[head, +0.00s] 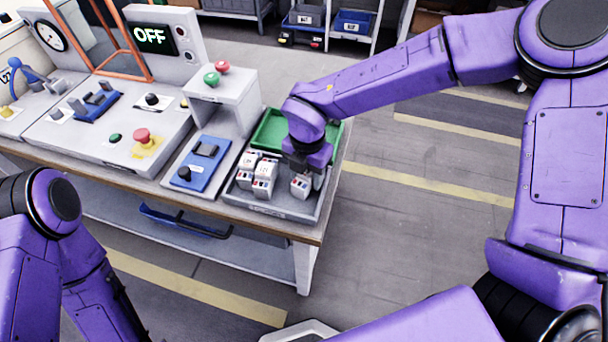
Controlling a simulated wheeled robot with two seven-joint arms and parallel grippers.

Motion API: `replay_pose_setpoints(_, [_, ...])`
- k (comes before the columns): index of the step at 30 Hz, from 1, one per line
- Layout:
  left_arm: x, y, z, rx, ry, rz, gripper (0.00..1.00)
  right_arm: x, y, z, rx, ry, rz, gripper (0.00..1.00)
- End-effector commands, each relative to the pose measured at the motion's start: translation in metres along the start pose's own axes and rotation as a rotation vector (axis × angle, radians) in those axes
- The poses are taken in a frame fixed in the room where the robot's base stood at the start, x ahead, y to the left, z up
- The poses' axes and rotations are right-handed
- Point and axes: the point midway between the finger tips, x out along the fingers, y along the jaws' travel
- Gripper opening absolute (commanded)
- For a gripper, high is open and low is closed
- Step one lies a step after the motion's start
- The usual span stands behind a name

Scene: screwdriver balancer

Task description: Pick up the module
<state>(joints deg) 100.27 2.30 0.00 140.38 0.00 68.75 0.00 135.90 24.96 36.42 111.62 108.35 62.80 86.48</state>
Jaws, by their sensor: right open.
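Several small white modules with dark and red markings stand in the grey tray (270,207) at the right end of the workbench. Another white module (300,186) stands apart on the right side. My right gripper (304,174) points down right over this right-hand module and is open. Its fingers partly hide the module's upper part, and I cannot tell whether they touch it. My left arm shows at the lower left, but its gripper is out of view.
A green tray (268,131) lies behind the grey one. The floor right of the bench is clear.

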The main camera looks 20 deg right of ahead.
Motion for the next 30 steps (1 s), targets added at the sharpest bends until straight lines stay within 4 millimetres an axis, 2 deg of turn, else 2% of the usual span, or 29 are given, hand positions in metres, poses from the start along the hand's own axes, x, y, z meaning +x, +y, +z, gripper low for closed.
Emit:
replay_pose_setpoints(5, [0.000, 0.000, 0.000, 0.000, 0.000, 0.000, 0.43, 0.001, 0.001, 0.000, -0.001, -0.001, 0.001, 0.51])
replay_pose_setpoints(7, [0.000, 0.000, 0.000, 0.000, 0.000, 0.000, 0.43, 0.001, 0.001, 0.000, -0.001, -0.001, 0.001, 0.35])
replay_pose_setpoints(9, [0.000, 0.000, 0.000, 0.000, 0.000, 0.000, 0.43, 0.001, 0.001, 0.000, -0.002, -0.001, 0.001, 0.12])
replay_pose_setpoints(10, [0.000, 0.000, 0.000, 0.000, 0.000, 0.000, 0.43, 0.001, 0.001, 0.000, -0.002, -0.001, 0.001, 0.06])
replay_pose_setpoints(17, [0.000, 0.000, 0.000, 0.000, 0.000, 0.000, 0.43, 0.000, 0.001, 0.000, -0.002, -0.001, 0.002, 0.06])
replay_pose_setpoints(21, [0.000, 0.000, 0.000, 0.000, 0.000, 0.000, 0.43, -0.007, 0.001, 0.000, -0.002, -0.001, 0.003, 0.06])
replay_pose_setpoints(26, [0.002, 0.000, 0.001, 0.000, 0.000, 0.000, 0.43, -0.035, 0.001, -0.001, -0.002, -0.002, 0.006, 0.06])
replay_pose_setpoints(30, [0.009, 0.001, 0.004, 0.000, 0.000, 0.000, 0.43, -0.068, -0.016, -0.027, -0.005, -0.003, 0.009, 0.06])
